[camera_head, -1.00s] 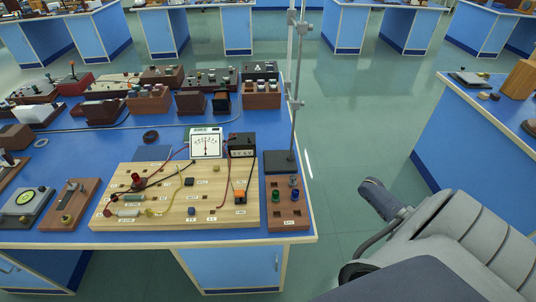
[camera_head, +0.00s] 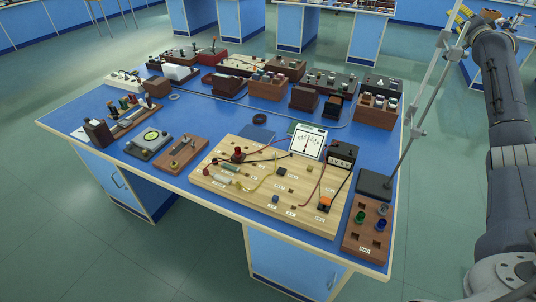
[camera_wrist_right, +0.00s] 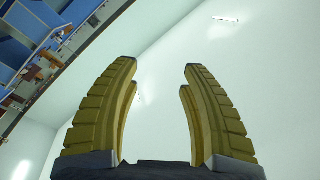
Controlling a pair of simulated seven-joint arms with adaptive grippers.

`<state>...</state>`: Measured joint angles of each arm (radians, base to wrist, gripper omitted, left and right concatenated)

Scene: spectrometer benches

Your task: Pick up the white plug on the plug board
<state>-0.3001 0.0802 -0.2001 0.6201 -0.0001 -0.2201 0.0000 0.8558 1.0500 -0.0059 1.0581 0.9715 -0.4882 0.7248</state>
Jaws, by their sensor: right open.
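A wooden board with several upright coloured plugs (camera_head: 127,110) stands at the left of the blue bench in the head view. The plugs are small there, and I cannot clearly pick out a white one. My left gripper is not in view.
A metal stand (camera_head: 374,184) with a tall leaning rod is at the bench's right side, near my right arm. A wooden circuit board (camera_head: 240,200) with wires and a meter (camera_head: 308,141) fills the front middle. Several boxed instruments line the back. Floor right of the bench is clear.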

